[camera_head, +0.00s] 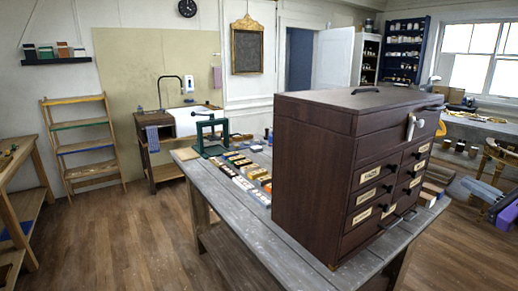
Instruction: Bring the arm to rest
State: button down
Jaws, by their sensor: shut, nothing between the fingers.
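My gripper does not show in this view, and no part of my arm can be made out for sure. A dark brown wooden chest of drawers (314,165) stands on a grey plank table (250,229). Its lid is down, with a dark handle on top. A white fitting (413,125) sits high on its drawer side. The drawers have pale labels and dark pulls and look shut, though the lowest is partly hard to see.
Rows of small boxes (245,172) and a green frame press (211,137) lie behind the chest. A wooden rack (82,147) and a sink (190,121) stand at the back. A purple and dark object (506,212) is at the right edge. Floor is clear at left front.

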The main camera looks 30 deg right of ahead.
jog(key=a+f+n+g+h, duration=0.45)
jog(key=f+n+h, duration=0.2)
jog(key=f, duration=0.55)
jog(key=a+f+n, duration=0.4)
jog(key=a, duration=0.3)
jog(key=a+f+n, duration=0.3)
jog(key=a, duration=0.5)
jog(key=s+a+n+t+y+b, duration=0.1)
jog(key=s+a+n, duration=0.3)
jog(key=a, duration=0.5)
jog(key=s+a+f+n+t+y, duration=0.1)
jog(key=s+a+n+y, duration=0.1)
jog(key=a+n, duration=0.5)
jog(key=s+a+n+t+y+b, duration=0.1)
jog(key=s+a+n, duration=0.2)
jog(key=a, duration=0.8)
jog(key=s+a+f+n+g+y, duration=0.2)
jog(key=s+a+n+y, duration=0.3)
jog(key=s+a, duration=0.6)
jog(key=shift+a+f+y, duration=0.35)
jog(key=shift+f+y, duration=0.15)
jog(key=shift+y, duration=0.55)
jog(key=shift+s+n, duration=0.1)
jog(key=shift+n, duration=0.15)
